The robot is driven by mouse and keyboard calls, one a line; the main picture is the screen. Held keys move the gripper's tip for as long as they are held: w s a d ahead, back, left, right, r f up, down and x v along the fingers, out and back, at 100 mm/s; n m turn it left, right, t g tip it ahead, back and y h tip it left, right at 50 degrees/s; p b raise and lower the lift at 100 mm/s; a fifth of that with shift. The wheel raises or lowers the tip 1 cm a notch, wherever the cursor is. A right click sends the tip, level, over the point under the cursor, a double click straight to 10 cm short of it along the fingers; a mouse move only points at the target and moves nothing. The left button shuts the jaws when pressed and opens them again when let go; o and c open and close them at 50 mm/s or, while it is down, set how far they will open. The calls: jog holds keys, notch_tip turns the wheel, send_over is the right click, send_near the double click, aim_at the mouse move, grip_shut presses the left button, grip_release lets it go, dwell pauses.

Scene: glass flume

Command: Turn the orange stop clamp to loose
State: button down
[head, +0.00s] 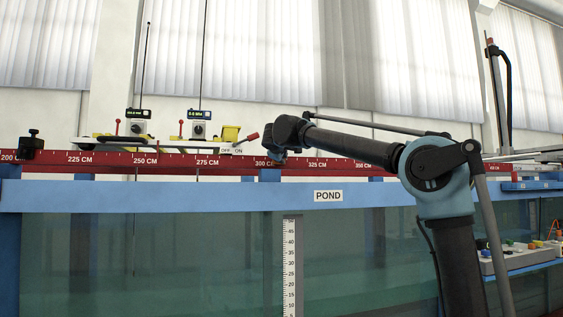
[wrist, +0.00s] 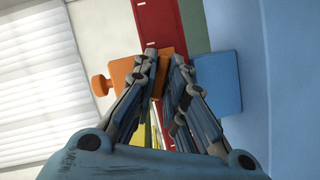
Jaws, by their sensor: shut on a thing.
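The orange stop clamp (wrist: 121,70) sits across the red rail in the wrist view, with a round orange knob (wrist: 101,84) sticking out at its left. Part of its body shows between my fingertips. My gripper (wrist: 165,60) is shut on the clamp, with one finger against the orange body. In the head view my gripper (head: 279,155) is low over the rail near the 300 cm mark, and the clamp is hidden behind it. I cannot tell which way the clamp is turned.
The red scale rail (head: 180,161) runs along the blue flume frame (head: 200,196) above glass walls. A carriage with gauges (head: 138,128) and a red lever (head: 247,137) stands left of my gripper. A black clamp (head: 33,145) is at far left. A blue block (wrist: 217,82) lies close right of my fingers.

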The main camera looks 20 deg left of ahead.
jog(key=shift+f, duration=0.1)
jog(key=c, duration=1.6)
grip_release()
jog(key=shift+c, duration=0.2)
jog(key=shift+s, duration=0.1)
jog(key=v, duration=1.1)
jog(key=shift+s, duration=0.3)
jog(key=shift+d, duration=0.15)
